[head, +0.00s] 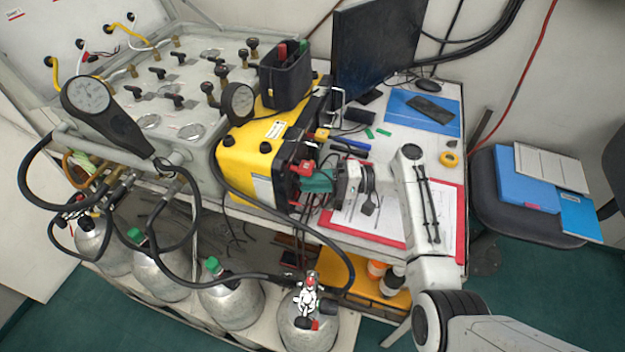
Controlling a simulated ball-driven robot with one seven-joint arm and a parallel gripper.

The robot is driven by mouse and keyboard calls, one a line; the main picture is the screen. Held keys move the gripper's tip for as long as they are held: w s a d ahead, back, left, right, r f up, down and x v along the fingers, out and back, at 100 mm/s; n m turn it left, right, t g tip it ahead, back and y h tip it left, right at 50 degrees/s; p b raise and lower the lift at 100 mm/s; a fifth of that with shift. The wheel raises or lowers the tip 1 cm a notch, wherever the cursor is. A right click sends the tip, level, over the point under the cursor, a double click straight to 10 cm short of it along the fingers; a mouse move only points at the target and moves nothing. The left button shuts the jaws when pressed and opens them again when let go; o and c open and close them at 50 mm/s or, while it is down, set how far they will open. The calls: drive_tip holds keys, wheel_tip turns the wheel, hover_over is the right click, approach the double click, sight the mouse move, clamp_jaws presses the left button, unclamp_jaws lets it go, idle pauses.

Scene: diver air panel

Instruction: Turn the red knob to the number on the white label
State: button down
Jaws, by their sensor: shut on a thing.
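The yellow unit (240,150) sits at the edge of the bench, with a dark front panel facing right. A red knob (305,167) shows at that panel. My gripper (308,178) reaches it from the right, with teal fingers closed at the red knob. The fingers and gripper body hide part of the knob and panel, so the number it points to cannot be read. A small white label (274,130) lies on top of the yellow unit; its print is too small to read.
A grey valve panel (190,75) with gauges and hoses stands left. A black box (285,75) and monitor (378,45) stand behind. A red clipboard (375,225) lies under my arm. Gas cylinders (232,303) stand below. A chair (530,195) is at right.

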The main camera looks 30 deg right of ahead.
drive_tip(key=shift+f+m+t+y, duration=0.15)
drive_tip(key=shift+m+t+y, duration=0.15)
drive_tip(key=shift+m, duration=0.85)
drive_tip(key=shift+f+m+t+y, duration=0.1)
drive_tip(key=shift+m+t+y, duration=0.2)
drive_tip(key=shift+m, duration=0.85)
drive_tip(key=c, duration=0.9)
unclamp_jaws()
drive_tip(key=shift+c, duration=0.2)
